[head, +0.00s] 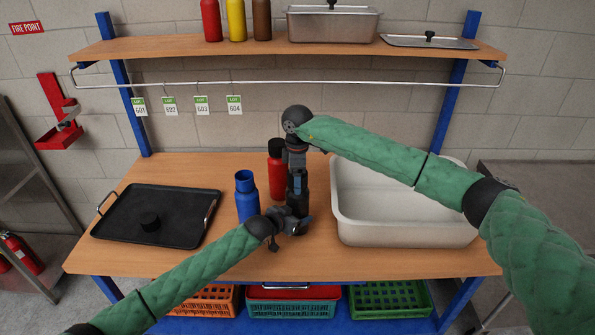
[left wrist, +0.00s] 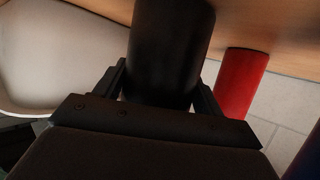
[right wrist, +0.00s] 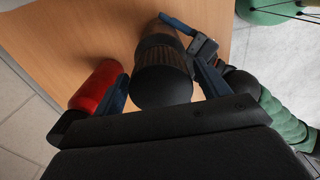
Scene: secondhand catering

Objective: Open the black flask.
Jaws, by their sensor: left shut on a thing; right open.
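The black flask (head: 297,183) stands upright on the table, mostly hidden by my grippers in the head view. Its dark body fills the middle of the left wrist view (left wrist: 168,50). My left gripper (head: 290,222) is shut on the flask's body low down, one finger on each side. My right gripper (head: 296,158) points down over the flask's top and is open. In the right wrist view the flask's rounded black cap (right wrist: 162,88), with a brownish ribbed band beyond it, sits between the spread fingers. I cannot tell whether a finger touches it.
A red flask (head: 276,170) stands close behind and a blue flask (head: 247,200) to the left. A black tray (head: 185,205) carries a small round black piece (head: 150,222). A big white basin (head: 405,233) fills the right. A rail with tags (head: 300,84) runs above.

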